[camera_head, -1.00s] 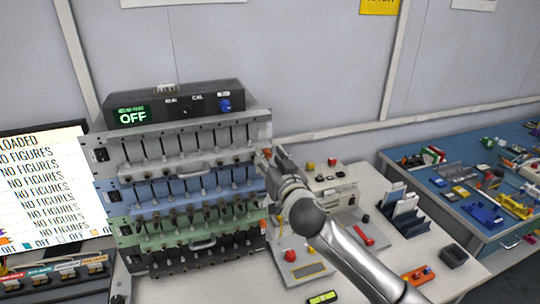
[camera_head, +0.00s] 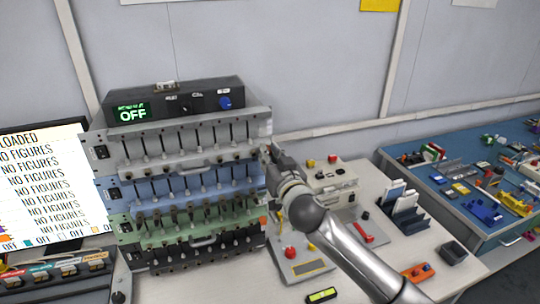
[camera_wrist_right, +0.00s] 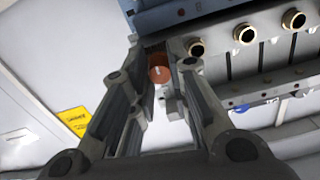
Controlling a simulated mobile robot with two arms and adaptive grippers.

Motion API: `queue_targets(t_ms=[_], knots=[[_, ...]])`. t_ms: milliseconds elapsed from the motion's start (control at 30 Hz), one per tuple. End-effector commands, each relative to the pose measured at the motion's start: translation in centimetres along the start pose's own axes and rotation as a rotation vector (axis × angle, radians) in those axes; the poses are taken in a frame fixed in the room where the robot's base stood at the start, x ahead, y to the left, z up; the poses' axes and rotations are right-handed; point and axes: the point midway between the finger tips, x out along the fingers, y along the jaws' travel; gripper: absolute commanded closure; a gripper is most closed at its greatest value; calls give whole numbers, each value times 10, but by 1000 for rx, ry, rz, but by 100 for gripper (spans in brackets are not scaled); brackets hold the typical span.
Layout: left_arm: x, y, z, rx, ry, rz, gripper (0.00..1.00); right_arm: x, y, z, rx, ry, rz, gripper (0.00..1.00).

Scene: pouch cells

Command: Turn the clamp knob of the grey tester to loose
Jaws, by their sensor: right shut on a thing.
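The grey tester (camera_head: 190,140) is the top light-grey unit in a stack, with a row of upright levers along its front. My right gripper (camera_head: 266,154) is at the right end of this unit in the head view. In the right wrist view, an orange-red round clamp knob (camera_wrist_right: 160,74) with a pale mark lies between the two fingers of my right gripper (camera_wrist_right: 163,85). The gripper is shut on it. In the head view the knob is hidden by the gripper. My left gripper is in neither current view.
Blue (camera_head: 190,186) and green (camera_head: 195,230) testers sit below the grey one. A black box (camera_head: 175,104) showing OFF stands on top. Brass sockets (camera_wrist_right: 245,34) lie beside the knob. A white bench (camera_head: 375,270) with small devices is on the right.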

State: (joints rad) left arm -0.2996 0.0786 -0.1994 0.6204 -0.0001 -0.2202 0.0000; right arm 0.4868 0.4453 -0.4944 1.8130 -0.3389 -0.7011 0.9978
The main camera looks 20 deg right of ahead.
Motion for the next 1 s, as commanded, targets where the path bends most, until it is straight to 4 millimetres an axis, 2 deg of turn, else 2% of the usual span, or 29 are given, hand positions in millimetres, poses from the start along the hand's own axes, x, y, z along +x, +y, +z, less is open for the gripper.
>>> queue_targets(t_ms=[267, 1000], knots=[[-6, -1, 0, 0, 0, -1, 100, 0, 0, -1, -153, 0, 1, 100], [-32, -2, -2, 1, -1, -1, 100, 0, 0, -2, -850, -1, 0, 100]])
